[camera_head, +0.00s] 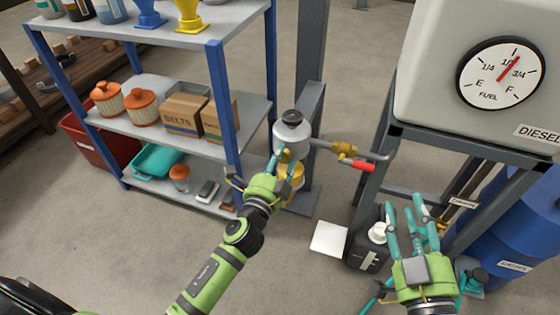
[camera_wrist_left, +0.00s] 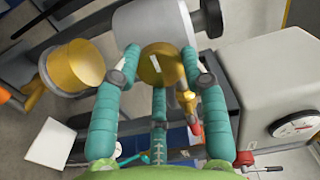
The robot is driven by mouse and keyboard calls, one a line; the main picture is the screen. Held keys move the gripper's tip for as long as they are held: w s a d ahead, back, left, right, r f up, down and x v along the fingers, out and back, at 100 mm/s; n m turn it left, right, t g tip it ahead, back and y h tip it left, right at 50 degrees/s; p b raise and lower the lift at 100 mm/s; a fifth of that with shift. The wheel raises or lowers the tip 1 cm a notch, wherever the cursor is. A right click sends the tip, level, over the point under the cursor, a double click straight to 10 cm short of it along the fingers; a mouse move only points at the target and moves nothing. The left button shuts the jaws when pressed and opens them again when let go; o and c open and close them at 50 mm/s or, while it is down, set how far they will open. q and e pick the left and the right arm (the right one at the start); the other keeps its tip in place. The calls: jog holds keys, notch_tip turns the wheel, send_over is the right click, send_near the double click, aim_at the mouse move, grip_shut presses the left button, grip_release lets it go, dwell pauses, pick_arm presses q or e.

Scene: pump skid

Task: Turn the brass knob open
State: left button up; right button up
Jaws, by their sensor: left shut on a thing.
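The brass knob (camera_wrist_left: 169,66) is round with a white mark on its face, and it sits on the side of a grey cylindrical body (camera_head: 293,137). In the head view my left gripper (camera_head: 284,163) is at this knob and mostly hides it. In the left wrist view the teal fingers of the left gripper (camera_wrist_left: 160,72) are closed around the knob, one on each side and one below. My right gripper (camera_head: 418,222) is open and empty, in front of the skid frame at the lower right.
A brass valve with a red handle (camera_head: 364,166) sits on the pipe right of the grey body. A blue-posted shelf (camera_head: 170,127) stands close on the left. The white diesel tank (camera_head: 440,100) and blue drum (camera_head: 520,222) are at right. A black jug (camera_head: 368,250) stands on the floor.

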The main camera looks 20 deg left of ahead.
pick_arm(q)
jog(key=shift+d+n, duration=0.2)
jog(key=shift+n, duration=0.1)
dwell(0.4)
jog(key=o, duration=1.1)
jog(key=shift+o, duration=0.2)
jog(key=shift+a, duration=0.1)
jog(key=s, duration=1.2)
jog(key=shift+a, duration=0.2)
jog(key=shift+r, duration=0.1)
